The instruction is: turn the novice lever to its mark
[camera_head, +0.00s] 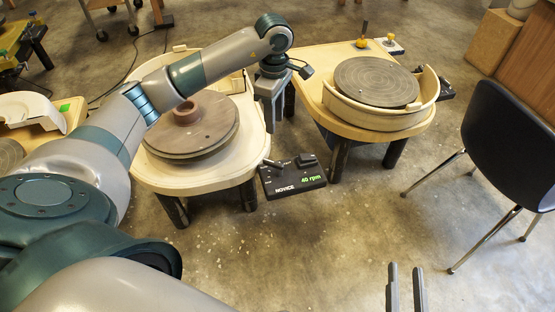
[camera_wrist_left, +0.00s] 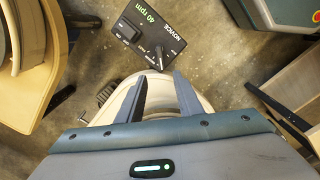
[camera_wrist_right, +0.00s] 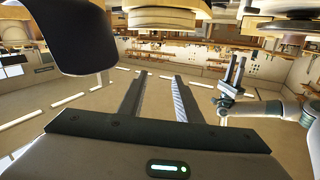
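The black control box (camera_head: 291,181) labelled NOVICE sits between the two wheel tables and shows "40 rpm" in green. Its lever (camera_head: 273,163) is a short grey bar at the box's left end; small white markings near it are too small to read. In the left wrist view the box (camera_wrist_left: 143,38) lies beyond the fingers, and the lever (camera_wrist_left: 159,57) stands just past the gap between the fingertips. My left gripper (camera_head: 271,124) points down above the box, open and empty, apart from the lever. My right gripper (camera_head: 405,268) is open and empty at the lower right.
A wheel (camera_head: 205,137) with a brown clay ring (camera_head: 187,113) is on the left table. Another wheel (camera_head: 376,80) is on the right table. A dark chair (camera_head: 510,140) stands at the right. The floor in front of the box is clear.

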